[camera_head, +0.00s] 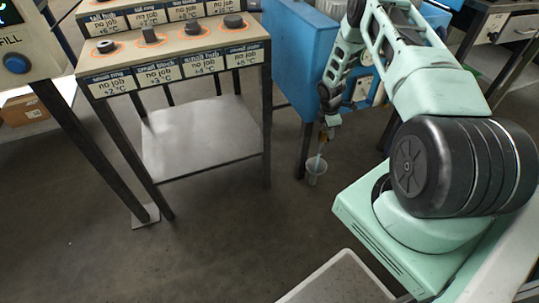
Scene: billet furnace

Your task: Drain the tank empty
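The blue tank (292,52) stands on dark legs at the upper middle, partly behind my arm. A small brass-coloured part, which looks like a tap (325,134), shows below its near right corner. A thin pale-blue streak, perhaps liquid, runs down from there to a small translucent cup (316,172). I cannot tell what supports the cup. My gripper (331,117) points down right at the brass part; whether it touches it is unclear. Its fingers are too small and dark to show whether they are open or shut. The level inside the tank is hidden.
A rack (185,50) with labelled slots holding small dark parts stands left, with a grey lower shelf (205,140). A post with a blue FILL button (16,63) is at far left. A pale tray (338,283) is at the bottom. Floor between is clear.

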